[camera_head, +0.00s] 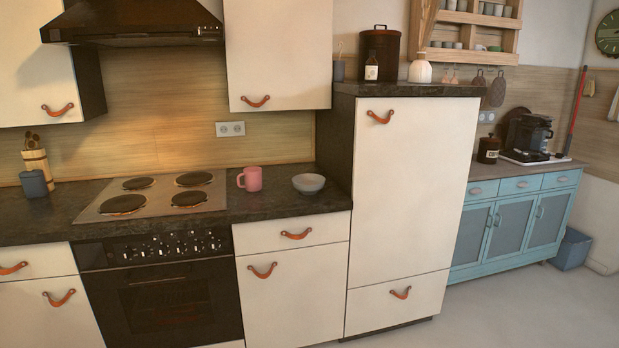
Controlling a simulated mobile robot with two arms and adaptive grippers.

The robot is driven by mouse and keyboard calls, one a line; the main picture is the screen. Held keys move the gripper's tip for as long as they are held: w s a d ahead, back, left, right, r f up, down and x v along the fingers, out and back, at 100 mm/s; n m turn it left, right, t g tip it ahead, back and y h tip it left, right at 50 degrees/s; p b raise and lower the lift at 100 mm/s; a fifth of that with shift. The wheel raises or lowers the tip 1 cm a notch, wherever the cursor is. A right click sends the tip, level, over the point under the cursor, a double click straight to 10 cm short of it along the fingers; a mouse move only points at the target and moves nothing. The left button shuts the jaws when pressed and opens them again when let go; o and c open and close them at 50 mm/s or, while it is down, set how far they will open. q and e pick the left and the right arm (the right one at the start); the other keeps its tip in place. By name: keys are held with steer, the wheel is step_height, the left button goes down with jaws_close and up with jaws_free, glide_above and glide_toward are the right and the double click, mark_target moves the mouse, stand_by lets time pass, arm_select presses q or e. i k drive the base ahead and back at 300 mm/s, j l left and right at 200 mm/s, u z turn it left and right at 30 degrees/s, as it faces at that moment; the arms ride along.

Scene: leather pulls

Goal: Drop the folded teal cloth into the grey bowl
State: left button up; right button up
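The grey bowl (308,184) stands upright on the dark countertop, right of the stove and close to the tall cabinet. Its inside shows only as a thin strip, and I see nothing sticking out above its rim. I see no folded teal cloth in this view. Neither my left nor my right gripper is in view.
A pink mug (250,179) stands just left of the bowl, beside the stove's hotplates (189,198). A tall white cabinet (408,200) rises to the bowl's right. A blue-grey cup (34,184) stands at the far left. The countertop (275,206) in front of the mug is clear.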

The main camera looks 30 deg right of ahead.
mark_target(311, 184)
steer(key=i+l, duration=1.05)
steer(key=i+l+z, duration=0.05)
steer(key=i, duration=0.05)
